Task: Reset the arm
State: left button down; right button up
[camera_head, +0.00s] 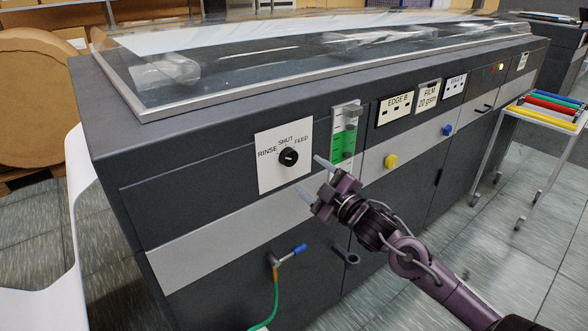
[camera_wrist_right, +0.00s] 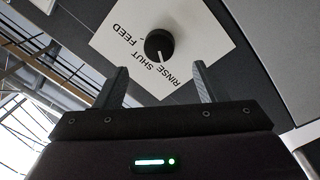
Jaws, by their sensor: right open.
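My right gripper (camera_head: 309,178) is open and empty in front of the machine's front panel, a little below and right of the knob plate. Its two fingers also show in the right wrist view (camera_wrist_right: 160,84), apart, with nothing between them. The black round knob (camera_head: 289,157) sits on a white plate (camera_head: 266,175) lettered RINSE, SHUT and FEED. My left gripper is not in view.
The dark machine (camera_head: 190,200) has a glass-topped lid. A green gauge (camera_head: 337,150), a yellow knob (camera_head: 391,161) and a blue knob (camera_head: 447,130) are on its front. A blue-handled valve (camera_head: 290,254) with a green hose sits below. A cart with coloured rolls (camera_head: 548,108) stands right.

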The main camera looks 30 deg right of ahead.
jog(key=s+d+f+m+g+h, duration=0.1)
jog(key=s+d+f+m+g, duration=0.1)
jog(key=f, duration=0.8)
jog(key=s+d+f+m+g+h, duration=0.1)
jog(key=d+f+m+g, duration=0.1)
jog(key=f, duration=0.9)
jog(key=s+d+f+m+g+h, duration=0.1)
jog(key=s+d+f+m+g, duration=0.15)
jog(key=f, duration=0.75)
jog(key=s+a+f+g, duration=0.25)
jog(key=s+f, duration=0.35)
jog(key=f, duration=0.5)
jog(key=s+a+f+g, duration=0.25)
jog(key=s+f, duration=0.35)
jog(key=f, duration=0.4)
jog(key=s+a+f+g, duration=0.2)
jog(key=s+a+f, duration=0.3)
jog(key=s, duration=0.4)
jog(key=s+a+f+m+g+y, duration=0.1)
jog(key=s+a+f+g, duration=0.1)
jog(key=s+a+f, duration=0.4)
jog(key=s+a+f+g+y, duration=0.1)
jog(key=s+a+f, duration=0.4)
jog(key=s, duration=0.6)
jog(key=shift+s+a+f+g, duration=0.2)
jog(key=shift+s+a+g, duration=0.1)
jog(key=shift+a+g, duration=0.3)
jog(key=shift+d+m, duration=0.15)
jog(key=shift+m, duration=0.1)
